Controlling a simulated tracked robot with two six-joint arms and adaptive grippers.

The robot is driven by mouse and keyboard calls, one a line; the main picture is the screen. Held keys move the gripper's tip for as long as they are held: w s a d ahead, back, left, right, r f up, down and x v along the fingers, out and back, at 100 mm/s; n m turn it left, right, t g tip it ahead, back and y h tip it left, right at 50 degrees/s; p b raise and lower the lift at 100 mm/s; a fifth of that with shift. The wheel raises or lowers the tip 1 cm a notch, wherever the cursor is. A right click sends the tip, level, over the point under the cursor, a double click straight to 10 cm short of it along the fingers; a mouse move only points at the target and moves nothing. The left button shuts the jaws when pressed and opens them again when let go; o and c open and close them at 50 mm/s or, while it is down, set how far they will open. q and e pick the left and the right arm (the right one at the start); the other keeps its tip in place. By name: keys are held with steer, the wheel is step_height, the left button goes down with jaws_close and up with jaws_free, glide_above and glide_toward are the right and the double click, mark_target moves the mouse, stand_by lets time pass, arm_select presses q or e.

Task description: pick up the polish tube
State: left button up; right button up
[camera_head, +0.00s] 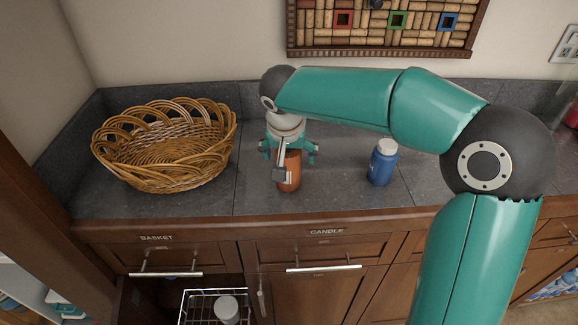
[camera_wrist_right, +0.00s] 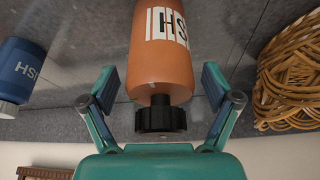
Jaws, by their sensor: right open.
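An orange tube (camera_head: 291,165) with a black cap and a white label stands on the grey counter; I take it to be the polish tube. In the right wrist view, the orange tube (camera_wrist_right: 163,55) has its cap toward my gripper. My right gripper (camera_head: 288,150) is directly over it in the head view, with parts of the gripper hiding its top. In the wrist view, the open fingers of the right gripper (camera_wrist_right: 160,88) are on either side of the tube's capped end, with gaps on both sides. My left gripper is out of view.
A blue bottle (camera_head: 383,163) with a white cap stands to the right; it also shows in the wrist view (camera_wrist_right: 20,68). A wicker basket (camera_head: 165,150) sits to the left. The counter (camera_head: 345,190) between tube and bottle is clear. A wall rises behind.

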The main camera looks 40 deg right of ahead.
steer(key=shift+w+d+f, duration=0.15)
steer(key=shift+w+f, duration=0.05)
steer(key=shift+f, duration=0.4)
steer(key=c, duration=1.3)
steer(key=shift+r, duration=0.15)
